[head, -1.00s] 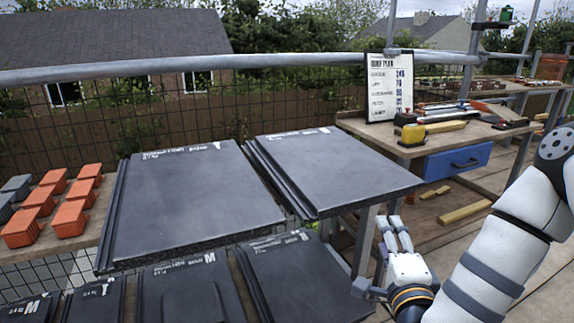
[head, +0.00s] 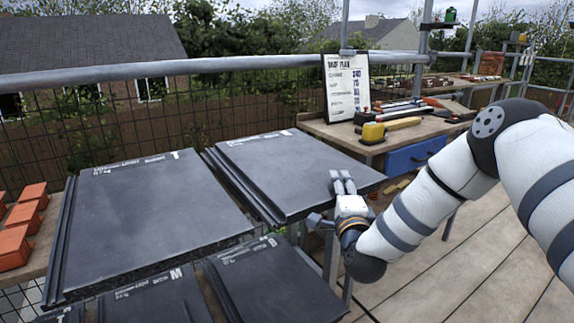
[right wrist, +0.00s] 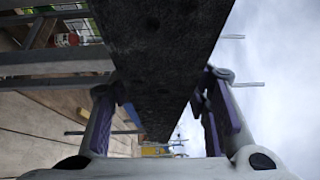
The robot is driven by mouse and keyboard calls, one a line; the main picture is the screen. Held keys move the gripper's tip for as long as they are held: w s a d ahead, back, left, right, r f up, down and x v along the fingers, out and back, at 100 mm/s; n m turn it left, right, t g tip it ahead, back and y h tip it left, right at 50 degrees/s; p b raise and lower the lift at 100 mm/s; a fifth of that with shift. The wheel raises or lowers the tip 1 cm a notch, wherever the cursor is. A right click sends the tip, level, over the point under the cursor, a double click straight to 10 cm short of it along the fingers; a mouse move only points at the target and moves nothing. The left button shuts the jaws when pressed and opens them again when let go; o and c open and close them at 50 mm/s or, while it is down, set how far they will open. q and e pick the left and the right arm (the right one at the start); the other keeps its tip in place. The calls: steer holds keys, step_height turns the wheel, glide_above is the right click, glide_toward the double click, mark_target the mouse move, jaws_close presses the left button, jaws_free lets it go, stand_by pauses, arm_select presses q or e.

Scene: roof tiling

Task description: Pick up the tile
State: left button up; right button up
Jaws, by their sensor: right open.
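Several dark slate-grey tiles lie on a rack. The right-hand upper tile (head: 290,170) lies flat, with its near right corner next to my right gripper (head: 342,182). In the right wrist view the tile's dark edge (right wrist: 155,60) runs between the two fingers of my right gripper (right wrist: 165,105). The fingers are open, one on each side of the edge, with gaps visible. Another large tile (head: 150,215) lies to the left, and smaller-looking tiles marked M (head: 160,300) and S (head: 275,285) lie in front. My left gripper is out of view.
A workbench (head: 345,135) at the back right holds a yellow tool (head: 372,132) and a board with writing (head: 347,85). Orange blocks (head: 20,230) sit at the left. A metal rail (head: 200,66) runs behind the rack. Plank floor is open at right.

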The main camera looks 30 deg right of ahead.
jaws_close()
